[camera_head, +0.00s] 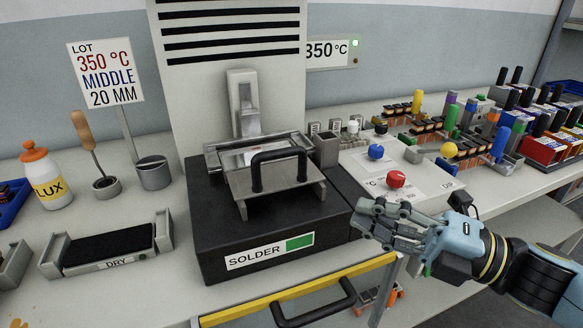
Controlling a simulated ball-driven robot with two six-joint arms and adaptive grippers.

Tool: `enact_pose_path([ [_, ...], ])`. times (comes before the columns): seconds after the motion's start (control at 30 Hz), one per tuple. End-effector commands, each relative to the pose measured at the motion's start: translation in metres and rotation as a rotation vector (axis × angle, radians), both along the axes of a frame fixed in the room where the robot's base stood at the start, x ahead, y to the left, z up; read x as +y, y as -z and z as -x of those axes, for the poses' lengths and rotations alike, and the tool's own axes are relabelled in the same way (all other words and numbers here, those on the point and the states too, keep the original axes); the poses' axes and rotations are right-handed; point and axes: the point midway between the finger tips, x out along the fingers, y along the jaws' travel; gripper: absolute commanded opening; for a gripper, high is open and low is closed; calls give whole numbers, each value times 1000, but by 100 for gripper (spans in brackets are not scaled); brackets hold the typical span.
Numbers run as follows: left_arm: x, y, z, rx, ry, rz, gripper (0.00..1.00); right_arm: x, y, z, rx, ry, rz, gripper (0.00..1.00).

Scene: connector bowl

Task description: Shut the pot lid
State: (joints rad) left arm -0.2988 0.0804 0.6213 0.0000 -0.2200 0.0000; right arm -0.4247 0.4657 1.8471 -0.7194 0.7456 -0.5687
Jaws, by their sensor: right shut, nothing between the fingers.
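The solder pot is a black box (215,232) labelled SOLDER, in the middle of the bench. Its lid is a flat grey metal plate (312,172) with a black arched handle (257,172). The lid lies over the front of the pot's top, and a shiny metal strip (235,157) shows behind it; whether that is open solder I cannot tell. My right gripper (366,222) is shut and empty, just right of the box's front right corner, lower than the lid and apart from the handle. My left gripper is not in view.
A control panel with a red knob (396,180) and blue knob (376,152) lies right of the pot. A yellow rail (300,289) with a black handle runs along the front. A DRY tray (108,268) and FLUX bottle (51,183) stand left. Crowded colored parts fill the right.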

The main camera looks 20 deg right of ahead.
Motion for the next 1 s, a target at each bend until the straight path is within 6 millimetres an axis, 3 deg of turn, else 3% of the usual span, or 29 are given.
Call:
enact_pose_path([
  [0.17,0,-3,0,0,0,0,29,11,-3,-4,-19,-26,10,0],
  [0.63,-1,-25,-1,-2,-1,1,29,78,-18,-68,-16,-24,6,0],
  [0.8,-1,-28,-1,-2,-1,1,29,76,-21,-92,-14,-25,8,0],
  [1.0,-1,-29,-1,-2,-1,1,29,76,-22,-102,-13,-25,9,0],
])
